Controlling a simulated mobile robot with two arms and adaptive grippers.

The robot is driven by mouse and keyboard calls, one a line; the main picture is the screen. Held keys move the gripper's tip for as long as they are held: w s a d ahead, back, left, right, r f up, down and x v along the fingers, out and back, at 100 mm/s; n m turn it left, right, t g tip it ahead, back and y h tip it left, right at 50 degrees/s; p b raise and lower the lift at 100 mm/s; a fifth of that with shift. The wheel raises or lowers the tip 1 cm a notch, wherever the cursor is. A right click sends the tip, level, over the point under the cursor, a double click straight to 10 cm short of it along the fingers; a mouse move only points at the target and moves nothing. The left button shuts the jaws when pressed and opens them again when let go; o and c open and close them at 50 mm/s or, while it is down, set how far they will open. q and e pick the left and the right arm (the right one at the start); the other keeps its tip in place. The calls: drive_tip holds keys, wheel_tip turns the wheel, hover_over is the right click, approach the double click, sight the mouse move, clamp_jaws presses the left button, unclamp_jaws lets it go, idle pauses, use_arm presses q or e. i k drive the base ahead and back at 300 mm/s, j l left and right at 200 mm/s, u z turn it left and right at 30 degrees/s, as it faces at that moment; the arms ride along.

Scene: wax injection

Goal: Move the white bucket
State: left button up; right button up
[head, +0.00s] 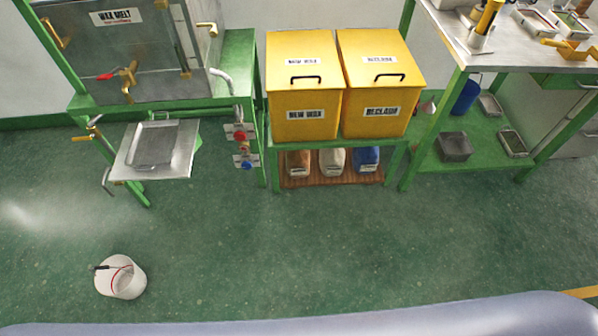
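The white bucket (125,284) stands upright on the green floor at the lower left of the head view. What is inside cannot be made out. Nothing is touching the bucket. Neither of my grippers shows in the head view.
Behind the bucket stands a wax melt tank (75,60) with a metal tray (154,145) jutting out low. Two yellow bins (303,100) sit on a green stand at the centre back. A steel-topped bench (475,45) is at right. The middle floor (290,245) is clear.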

sight(118, 277)
drive_tip(key=u, duration=1.95)
